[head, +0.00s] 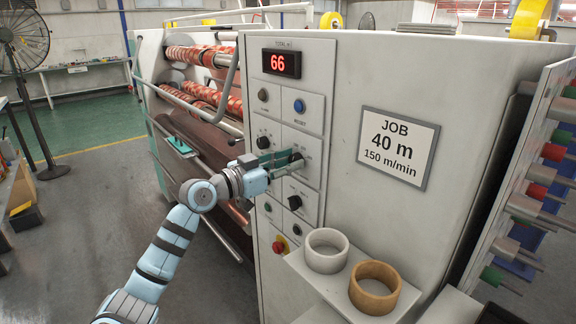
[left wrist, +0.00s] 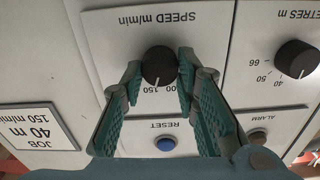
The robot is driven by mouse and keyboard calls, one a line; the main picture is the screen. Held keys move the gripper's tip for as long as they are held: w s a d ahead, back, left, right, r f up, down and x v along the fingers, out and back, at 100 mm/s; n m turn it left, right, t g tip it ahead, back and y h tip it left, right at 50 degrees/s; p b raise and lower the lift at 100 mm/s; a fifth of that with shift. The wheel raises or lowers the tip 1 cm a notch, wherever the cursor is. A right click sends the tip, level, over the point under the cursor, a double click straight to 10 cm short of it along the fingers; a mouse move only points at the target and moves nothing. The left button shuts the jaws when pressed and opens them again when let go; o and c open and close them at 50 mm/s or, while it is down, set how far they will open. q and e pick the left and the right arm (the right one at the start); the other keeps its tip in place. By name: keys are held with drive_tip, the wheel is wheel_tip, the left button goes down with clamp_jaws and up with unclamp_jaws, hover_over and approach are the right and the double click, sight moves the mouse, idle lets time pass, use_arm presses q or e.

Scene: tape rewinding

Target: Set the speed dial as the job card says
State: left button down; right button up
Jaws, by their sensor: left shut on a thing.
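The speed dial (head: 296,157) is a black knob on the grey machine's front panel. In the left wrist view, which is upside down, the speed dial (left wrist: 158,66) sits under the label SPEED m/min. The numeral 150 and a partly hidden number ending in 00 show at its edge; I cannot read its exact setting. My left gripper (head: 280,160) is shut on the dial, with one green finger (left wrist: 160,78) on each side of it. The job card (head: 399,145) reads JOB, 40 m, 150 m/min; it also shows in the left wrist view (left wrist: 38,130).
The metres dial (left wrist: 297,59) is close beside, with 66, 50 and 40 marked. A blue reset button (head: 299,105) and a red display (head: 281,64) reading 66 are above. A white ring (head: 326,262) and a brown ring (head: 358,298) stand on a ledge below.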

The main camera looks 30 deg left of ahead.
use_arm(q)
drive_tip(key=c, duration=1.2)
unclamp_jaws()
drive_tip(key=shift+c, duration=0.2)
drive_tip(key=v, duration=0.7)
drive_tip(key=shift+s, duration=0.2)
drive_tip(key=shift+a, duration=0.15)
